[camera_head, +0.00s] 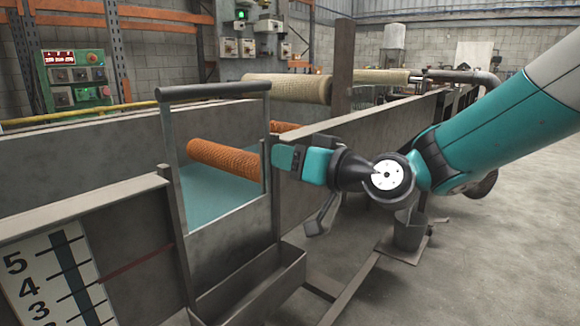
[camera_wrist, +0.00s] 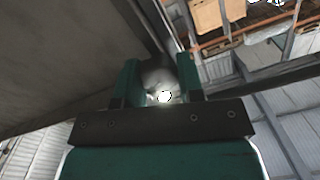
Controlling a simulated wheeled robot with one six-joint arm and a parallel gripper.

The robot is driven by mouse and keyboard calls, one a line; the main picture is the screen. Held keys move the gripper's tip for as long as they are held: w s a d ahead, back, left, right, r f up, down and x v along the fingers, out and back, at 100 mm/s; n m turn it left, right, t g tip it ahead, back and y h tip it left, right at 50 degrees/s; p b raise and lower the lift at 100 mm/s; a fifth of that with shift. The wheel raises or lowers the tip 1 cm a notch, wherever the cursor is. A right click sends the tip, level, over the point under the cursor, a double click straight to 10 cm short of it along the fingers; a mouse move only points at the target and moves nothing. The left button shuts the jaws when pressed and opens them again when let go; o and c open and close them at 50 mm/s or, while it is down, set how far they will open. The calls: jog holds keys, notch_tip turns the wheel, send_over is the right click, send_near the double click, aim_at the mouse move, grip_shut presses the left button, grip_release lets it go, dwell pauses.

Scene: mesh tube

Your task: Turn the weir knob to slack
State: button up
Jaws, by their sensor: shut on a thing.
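My gripper (camera_head: 277,157) is at the right side post of the grey weir frame (camera_head: 232,245) in the head view, with its teal fingers pointing left. In the wrist view the two teal fingers of my gripper (camera_wrist: 159,68) stand either side of a grey rounded knob (camera_wrist: 158,82) with a bright glint, and are shut on it. The knob is hidden behind the gripper and post in the head view. Its markings and how far it is turned cannot be read.
An orange mesh tube (camera_head: 224,158) lies over the teal water (camera_head: 215,196) in the trough. A numbered scale board (camera_head: 60,275) stands at the lower left, and a control panel (camera_head: 76,77) behind. Open floor lies right.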

jog(key=shift+f+n+b, duration=0.25)
jog(key=shift+n+b, duration=0.2)
jog(key=shift+n, duration=0.05)
jog(key=shift+r+n, duration=0.25)
jog(key=shift+n, duration=0.15)
jog(key=o, duration=0.9)
jog(key=shift+d, duration=0.1)
